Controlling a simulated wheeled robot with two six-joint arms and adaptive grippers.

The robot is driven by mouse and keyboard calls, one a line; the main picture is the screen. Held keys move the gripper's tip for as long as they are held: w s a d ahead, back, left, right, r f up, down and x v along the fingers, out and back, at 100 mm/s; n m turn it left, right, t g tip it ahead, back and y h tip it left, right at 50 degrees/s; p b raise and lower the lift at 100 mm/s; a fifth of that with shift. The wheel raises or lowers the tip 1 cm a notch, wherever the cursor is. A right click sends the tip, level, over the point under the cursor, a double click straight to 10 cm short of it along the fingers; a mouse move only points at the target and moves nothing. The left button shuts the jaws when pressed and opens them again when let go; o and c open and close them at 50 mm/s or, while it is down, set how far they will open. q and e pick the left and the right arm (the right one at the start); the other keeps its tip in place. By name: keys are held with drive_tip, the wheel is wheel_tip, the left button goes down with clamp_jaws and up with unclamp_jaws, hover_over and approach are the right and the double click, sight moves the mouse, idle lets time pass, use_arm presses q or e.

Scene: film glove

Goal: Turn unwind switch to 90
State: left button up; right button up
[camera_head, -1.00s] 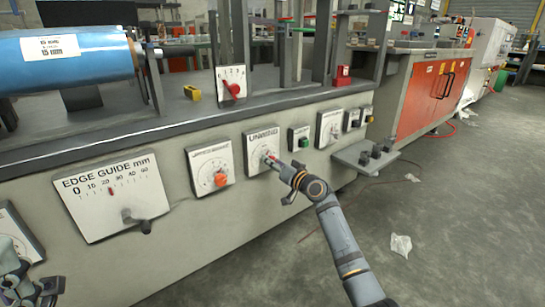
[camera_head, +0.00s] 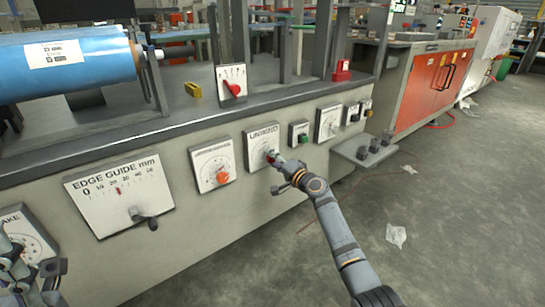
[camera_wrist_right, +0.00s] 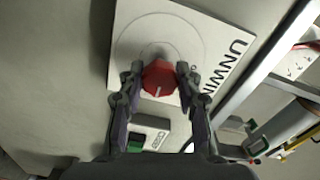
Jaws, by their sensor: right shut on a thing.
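The unwind switch is a red knob on a white dial plate marked "UNWIND" (camera_head: 259,138), on the machine's front panel. In the right wrist view the red knob (camera_wrist_right: 159,78) has a white pointer line and sits between the fingers. My right gripper (camera_head: 273,160) is at the plate, shut on the knob, with one finger on each side (camera_wrist_right: 157,82). The gripper hides most of the knob in the head view. The dial's numbers are too small or covered to read. My left gripper (camera_head: 38,275) shows at the lower left edge, partly cut off, away from the switch.
Left of the unwind plate is a dial with an orange knob (camera_head: 222,177), then the edge guide plate (camera_head: 121,192) with a protruding crank. To the right are a green button box (camera_head: 301,138) and another dial plate (camera_head: 329,122). Open floor lies at the right.

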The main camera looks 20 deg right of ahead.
drive_tip(key=shift+m, duration=0.5)
drive_tip(key=o, duration=1.2)
drive_tip(key=shift+c, duration=0.2)
drive_tip(key=v, duration=1.2)
